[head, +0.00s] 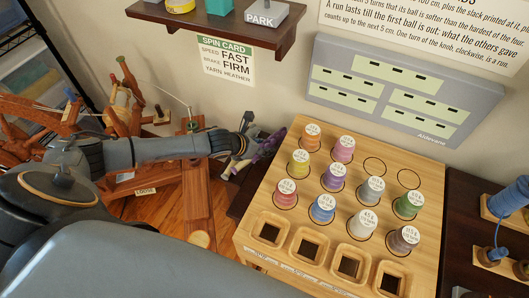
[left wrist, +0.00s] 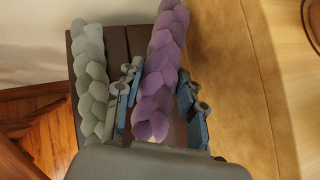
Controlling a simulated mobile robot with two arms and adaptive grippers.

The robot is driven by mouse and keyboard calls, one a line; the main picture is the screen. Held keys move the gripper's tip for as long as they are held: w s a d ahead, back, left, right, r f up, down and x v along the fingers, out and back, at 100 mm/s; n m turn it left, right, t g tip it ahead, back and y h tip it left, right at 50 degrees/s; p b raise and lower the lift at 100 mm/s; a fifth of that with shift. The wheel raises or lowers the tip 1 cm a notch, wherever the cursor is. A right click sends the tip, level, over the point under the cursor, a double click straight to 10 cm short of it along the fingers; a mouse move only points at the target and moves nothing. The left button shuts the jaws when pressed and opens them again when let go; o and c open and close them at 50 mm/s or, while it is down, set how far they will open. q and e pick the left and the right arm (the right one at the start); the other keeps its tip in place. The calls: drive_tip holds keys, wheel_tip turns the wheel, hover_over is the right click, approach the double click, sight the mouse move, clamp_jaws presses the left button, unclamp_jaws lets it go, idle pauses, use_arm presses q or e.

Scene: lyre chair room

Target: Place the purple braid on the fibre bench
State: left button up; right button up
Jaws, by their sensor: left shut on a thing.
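The purple braid (head: 270,143) is in my left gripper (head: 243,145), just left of the wooden spool rack. In the left wrist view the braid (left wrist: 163,65) runs lengthwise between the two fingers of the gripper (left wrist: 158,100), which is shut on it. A dark wooden surface, which appears to be the fibre bench (left wrist: 115,42), shows beneath. A grey-green braid (left wrist: 91,85) lies on it, left of the purple one. I cannot tell whether the purple braid touches the dark surface. My right gripper is not in view.
The wooden rack (head: 283,228) with several coloured spools stands close to the right of the gripper. A wooden spinning wheel (head: 120,95) is at the left. A dark shelf (head: 225,25) hangs on the wall above. A tan surface (left wrist: 235,80) borders the dark one.

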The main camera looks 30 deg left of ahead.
sight(265, 158)
use_arm(q)
drive_tip(key=shift+w+d+f, duration=0.1)
drive_tip(key=shift+w+f, duration=0.35)
drive_tip(key=shift+f, duration=1.6)
drive_tip(key=shift+f+b, duration=0.1)
drive_tip(key=shift+b, duration=0.3)
drive_tip(key=o, duration=1.2)
drive_tip(key=shift+c, duration=0.2)
